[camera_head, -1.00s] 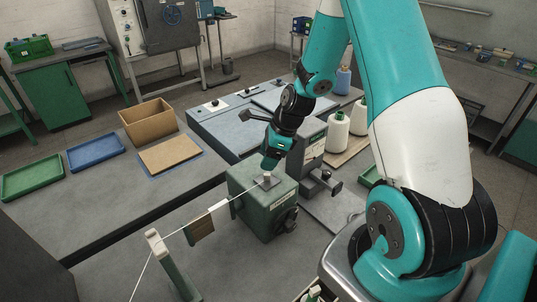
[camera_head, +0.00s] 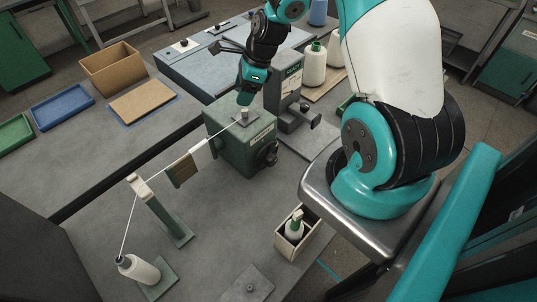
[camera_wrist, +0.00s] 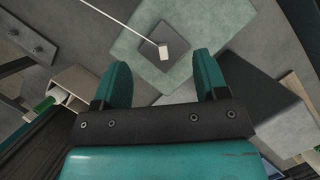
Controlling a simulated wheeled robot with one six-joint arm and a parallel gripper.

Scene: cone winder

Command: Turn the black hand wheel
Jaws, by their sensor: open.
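The green box (camera_head: 235,150) stands on the bench in the head view, with a small pale post (camera_head: 245,114) on its top. A dark round knob or wheel (camera_head: 266,157) sits on its right-hand side face, and I take it as the black hand wheel. My gripper (camera_head: 244,98) points down just above the post. In the wrist view, my gripper (camera_wrist: 160,62) is open, with nothing between its fingers; the pale post (camera_wrist: 164,50) shows beyond the fingertips. The wheel cannot be made out in the wrist view.
A grey post with a black knob (camera_head: 316,122) stands right of the box. A white thread runs from the box top to a guide stand (camera_head: 150,205) and a cone (camera_head: 139,270). A small open box with a bottle (camera_head: 294,228) is near the right edge.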

